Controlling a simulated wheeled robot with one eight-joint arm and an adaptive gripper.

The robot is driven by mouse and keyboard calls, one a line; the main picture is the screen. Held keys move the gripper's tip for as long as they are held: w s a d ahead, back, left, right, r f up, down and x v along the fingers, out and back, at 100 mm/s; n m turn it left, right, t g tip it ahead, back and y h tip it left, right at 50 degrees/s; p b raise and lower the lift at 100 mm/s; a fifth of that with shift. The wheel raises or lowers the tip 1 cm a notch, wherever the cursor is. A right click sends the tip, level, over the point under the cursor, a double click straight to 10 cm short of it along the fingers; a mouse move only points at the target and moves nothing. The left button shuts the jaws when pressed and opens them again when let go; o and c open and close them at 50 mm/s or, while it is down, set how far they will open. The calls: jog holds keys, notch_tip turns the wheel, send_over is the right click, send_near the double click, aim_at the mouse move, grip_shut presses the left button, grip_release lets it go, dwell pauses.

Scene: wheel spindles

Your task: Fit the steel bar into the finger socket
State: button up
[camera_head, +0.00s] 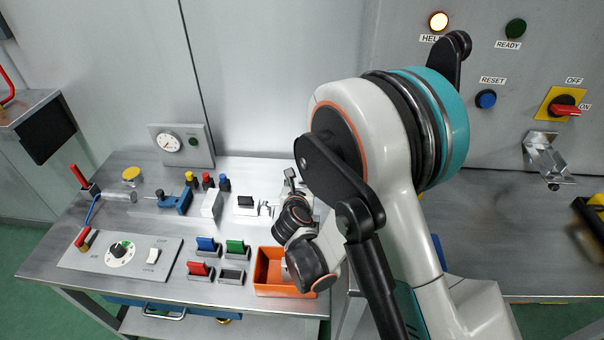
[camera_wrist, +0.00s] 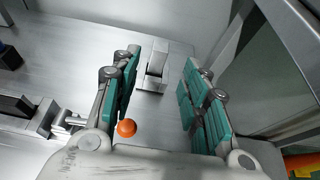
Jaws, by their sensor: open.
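My gripper (camera_wrist: 162,68) is open, with a teal-padded finger on each side of the wrist view. In the wrist view, a grey steel block on a square base (camera_wrist: 152,85) lies between and beyond the fingertips, with visible room on both sides. A lighter upright piece (camera_wrist: 157,64) shows on it; I cannot tell whether this is the bar, the socket or both. Nothing is held between the fingers. In the head view, my arm hides most of the gripper and the tabletop around it.
An orange ball-like knob (camera_wrist: 126,128) is beside the left finger in the wrist view. A black block with a metal latch (camera_head: 246,203) stands left of my wrist. An orange bin (camera_head: 270,283) sits at the table's front edge, below my wrist. Coloured switches (camera_head: 207,245) stand further left.

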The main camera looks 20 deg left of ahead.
jog(key=shift+v, duration=1.05)
